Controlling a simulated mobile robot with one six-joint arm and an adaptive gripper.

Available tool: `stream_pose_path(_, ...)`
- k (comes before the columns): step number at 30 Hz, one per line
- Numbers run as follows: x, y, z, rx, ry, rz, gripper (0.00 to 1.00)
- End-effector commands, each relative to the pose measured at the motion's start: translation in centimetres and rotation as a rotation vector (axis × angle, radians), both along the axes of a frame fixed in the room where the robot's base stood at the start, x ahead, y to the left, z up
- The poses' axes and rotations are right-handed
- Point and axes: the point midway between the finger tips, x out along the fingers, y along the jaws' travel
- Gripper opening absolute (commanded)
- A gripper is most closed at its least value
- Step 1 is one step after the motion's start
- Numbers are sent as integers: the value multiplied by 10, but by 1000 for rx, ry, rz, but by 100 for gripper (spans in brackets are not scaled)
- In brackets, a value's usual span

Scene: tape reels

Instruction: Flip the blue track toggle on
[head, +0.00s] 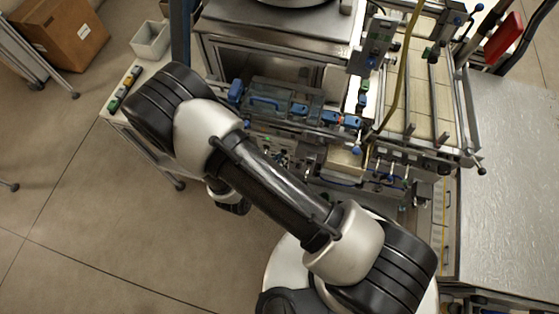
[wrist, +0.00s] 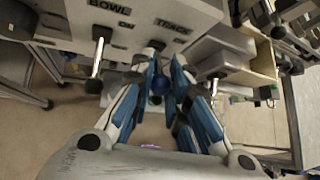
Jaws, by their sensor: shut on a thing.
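In the wrist view, my gripper (wrist: 165,62) reaches up to a pale panel (wrist: 140,22) with the printed words BOWL, ON and TRACK. Its blue-lined fingers are closed in on the blue track toggle (wrist: 157,86), whose rounded dark-blue end shows between them below the TRACK label. The fingers partly hide the toggle, and its exact tilt is hard to tell. A silver bowl toggle (wrist: 97,58) hangs under the BOWL label, left of my fingers. In the head view, my arm covers the gripper and the blue toggle.
Another silver lever (wrist: 214,86) sits close to the right of my fingers. In the head view, the machine carries blue clamps (head: 265,103) and a yellow hose (head: 400,75). A white side table (head: 116,101) stands left. The floor at lower left is clear.

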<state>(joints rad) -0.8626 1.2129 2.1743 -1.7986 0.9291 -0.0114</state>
Motion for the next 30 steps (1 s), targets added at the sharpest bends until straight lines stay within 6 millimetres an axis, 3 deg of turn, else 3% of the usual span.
stream_pose_path(14, 0, -2, 1, 4, 13, -5, 0)
stream_pose_path(15, 0, -2, 1, 4, 13, -5, 17)
stream_pose_path(24, 0, -1, 1, 4, 13, -3, 37)
stream_pose_path(30, 0, -1, 1, 4, 14, -2, 37)
